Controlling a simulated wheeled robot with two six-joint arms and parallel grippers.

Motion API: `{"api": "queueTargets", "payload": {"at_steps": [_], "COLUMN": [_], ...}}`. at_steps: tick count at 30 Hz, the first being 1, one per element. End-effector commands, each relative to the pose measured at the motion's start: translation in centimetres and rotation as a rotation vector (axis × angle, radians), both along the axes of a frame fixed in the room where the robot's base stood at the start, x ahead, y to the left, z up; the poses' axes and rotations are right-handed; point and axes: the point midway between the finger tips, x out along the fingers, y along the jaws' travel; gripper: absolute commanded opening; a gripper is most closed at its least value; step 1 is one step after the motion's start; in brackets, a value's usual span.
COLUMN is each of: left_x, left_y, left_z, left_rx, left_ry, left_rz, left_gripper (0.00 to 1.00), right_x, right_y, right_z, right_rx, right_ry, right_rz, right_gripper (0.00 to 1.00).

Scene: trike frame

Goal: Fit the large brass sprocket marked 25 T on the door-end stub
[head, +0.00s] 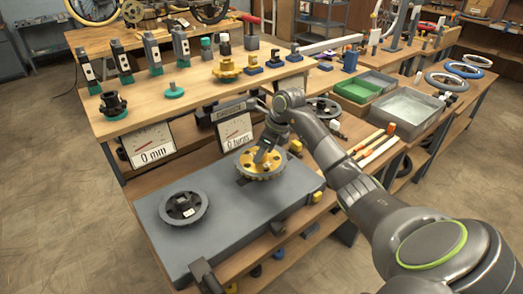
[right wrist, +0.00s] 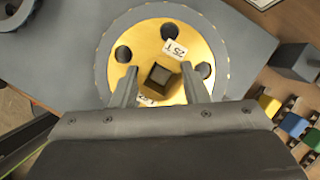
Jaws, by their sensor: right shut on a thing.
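The large brass sprocket (head: 249,168) lies flat over the right part of the grey slab (head: 225,214). In the right wrist view the sprocket (right wrist: 140,40) shows its 25 T label, round holes and a dark square piece (right wrist: 160,75) at its middle. My right gripper (head: 263,153) comes down on the sprocket from above. In the right wrist view its two fingers (right wrist: 160,88) stand either side of the square piece, shut on it. The stub under the sprocket is hidden, and I cannot tell whether the sprocket is seated. My left gripper is not in view.
A dark sprocket (head: 184,208) lies on the slab's left part. Behind stand two dial panels reading 0 mm (head: 148,146) and 0 turns (head: 234,131). A smaller brass sprocket (head: 227,72) and several tools stand on the upper bench. Grey (head: 408,107) and green (head: 357,91) trays are at right.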

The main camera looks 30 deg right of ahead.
Motion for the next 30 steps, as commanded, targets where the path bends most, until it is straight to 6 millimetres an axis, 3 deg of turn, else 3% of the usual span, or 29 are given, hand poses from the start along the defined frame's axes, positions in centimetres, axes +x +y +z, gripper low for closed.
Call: {"api": "queueTargets", "payload": {"at_steps": [24,25,30], "left_x": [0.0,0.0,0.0], "left_y": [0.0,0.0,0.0], "left_z": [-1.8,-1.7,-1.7], "left_rx": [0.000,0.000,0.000], "left_ry": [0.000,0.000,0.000], "left_rz": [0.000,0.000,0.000], "left_gripper": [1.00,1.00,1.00], "right_x": [0.0,0.1,0.0], "right_y": [0.0,0.0,0.0], "right_z": [-2.0,-1.8,-1.8], "right_rx": [0.000,0.000,0.000], "right_ry": [-0.002,-0.002,-0.002], "right_rz": [0.001,0.001,0.001], "right_gripper": [0.04,0.45,0.66]}}
